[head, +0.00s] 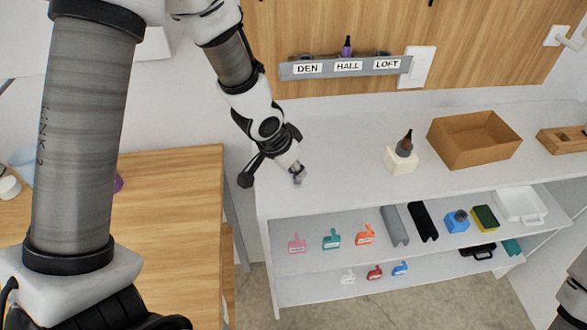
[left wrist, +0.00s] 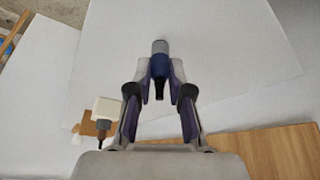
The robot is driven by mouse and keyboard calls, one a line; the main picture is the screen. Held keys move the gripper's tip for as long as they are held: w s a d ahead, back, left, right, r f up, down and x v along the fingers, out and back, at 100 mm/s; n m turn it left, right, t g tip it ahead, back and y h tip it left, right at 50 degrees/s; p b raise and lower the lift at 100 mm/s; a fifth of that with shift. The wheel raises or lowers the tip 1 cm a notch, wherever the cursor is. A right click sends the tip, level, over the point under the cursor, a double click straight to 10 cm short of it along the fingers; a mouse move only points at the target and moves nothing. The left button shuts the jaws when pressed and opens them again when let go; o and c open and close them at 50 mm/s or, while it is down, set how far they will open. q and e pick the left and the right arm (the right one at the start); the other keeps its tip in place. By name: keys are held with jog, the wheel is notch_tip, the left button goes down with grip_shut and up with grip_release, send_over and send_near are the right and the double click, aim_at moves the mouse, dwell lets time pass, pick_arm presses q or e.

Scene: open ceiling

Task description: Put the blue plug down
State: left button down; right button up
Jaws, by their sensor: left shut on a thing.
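The blue plug (left wrist: 161,66) has a grey end and a dark narrow tip. My left gripper (left wrist: 160,75) is shut on it, with one finger on each side. In the head view my left gripper (head: 296,171) is over the left end of the white shelf top (head: 330,150), where only the plug's greyish end (head: 299,178) shows. I cannot tell whether the plug touches the surface. My right gripper is out of view.
A white block with a dark brown bottle-shaped piece (head: 404,145), a cardboard box (head: 472,140) and a wooden tray (head: 562,140) stand to the right. A labelled rail (head: 345,67) holds a purple piece (head: 347,46). The shelf top's left part is clear.

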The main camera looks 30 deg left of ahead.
pick_arm(q)
jog(key=shift+s+f, duration=0.1)
jog(key=shift+f, duration=0.05)
jog(key=c, duration=1.4)
grip_release()
jog(key=o, duration=0.3)
jog(key=shift+r, duration=0.35)
jog(key=p+v, duration=0.2)
jog(key=v, duration=0.9)
jog(key=shift+s+a+r, duration=0.1)
jog(key=shift+r, duration=0.25)
